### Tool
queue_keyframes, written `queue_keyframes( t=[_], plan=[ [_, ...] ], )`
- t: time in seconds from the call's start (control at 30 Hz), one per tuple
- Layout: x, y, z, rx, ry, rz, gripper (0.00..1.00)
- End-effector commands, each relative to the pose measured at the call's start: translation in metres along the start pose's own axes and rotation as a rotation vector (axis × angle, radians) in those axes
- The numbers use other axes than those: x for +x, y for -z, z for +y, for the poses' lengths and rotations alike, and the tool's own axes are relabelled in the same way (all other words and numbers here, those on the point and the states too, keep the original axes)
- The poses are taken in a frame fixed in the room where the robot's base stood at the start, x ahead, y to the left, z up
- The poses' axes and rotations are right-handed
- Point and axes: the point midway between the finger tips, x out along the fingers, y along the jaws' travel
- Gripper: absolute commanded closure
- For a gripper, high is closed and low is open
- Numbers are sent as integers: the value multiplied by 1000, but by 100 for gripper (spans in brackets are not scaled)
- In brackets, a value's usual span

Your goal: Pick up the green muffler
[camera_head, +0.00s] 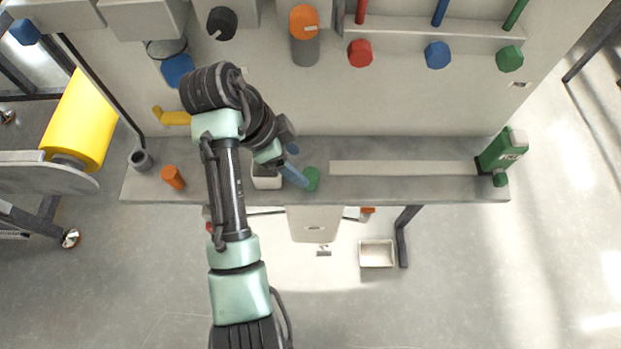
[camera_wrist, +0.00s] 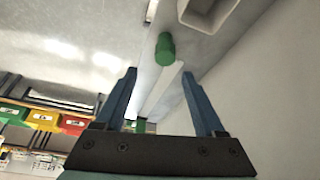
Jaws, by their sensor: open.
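The green muffler (camera_head: 312,178) is a small green cylinder on the grey shelf (camera_head: 400,190), near its front edge. It also shows in the wrist view (camera_wrist: 165,48), beyond the fingertips and roughly centred between them. My gripper (camera_head: 301,168) has blue fingers, spread apart with nothing between them. In the wrist view my gripper (camera_wrist: 160,73) points toward the muffler. In the head view one finger's tip overlaps the muffler's left edge; I cannot tell whether they touch.
A white open bin (camera_head: 267,181) stands left of the muffler, close to my gripper. A pale strip (camera_head: 400,168) lies along the shelf to the right, ending near a green container (camera_head: 503,150). An orange cylinder (camera_head: 173,177) and a grey cup (camera_head: 140,160) stand at the left end.

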Motion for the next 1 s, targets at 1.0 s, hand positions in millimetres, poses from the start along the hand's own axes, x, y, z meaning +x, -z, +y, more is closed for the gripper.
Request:
queue_keyframes(
  t=[1.0],
  plan=[
    [88,-4,-8,-1,4,-1,29]
  ],
)
